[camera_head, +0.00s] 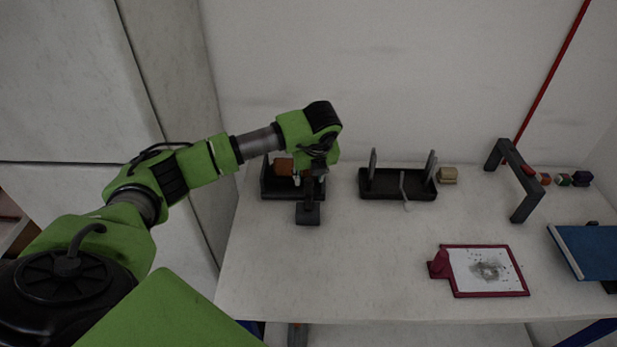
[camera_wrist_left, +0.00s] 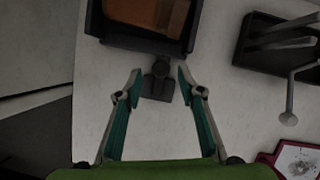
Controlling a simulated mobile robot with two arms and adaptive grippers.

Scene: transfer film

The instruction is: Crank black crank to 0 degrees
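My left gripper (camera_head: 310,178) hangs above the black device at the left of the table. In the left wrist view the gripper (camera_wrist_left: 159,74) is open, its two teal fingers apart. The black crank (camera_head: 308,214) sticks out from the front of a black box (camera_head: 268,190) that holds an orange-brown block (camera_head: 283,166). In the left wrist view the black crank (camera_wrist_left: 159,88) lies between and just beyond the fingertips, with no clear contact. The arm partly hides the box in the head view. The crank's exact angle is hard to tell.
A second black device (camera_head: 385,187) with two uprights and a grey crank (camera_head: 404,188) stands to the right. A cream cube (camera_head: 447,175), a dark frame (camera_head: 515,165), a red clipboard (camera_head: 440,266) and a blue book (camera_head: 590,250) are further right. The front left of the table is clear.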

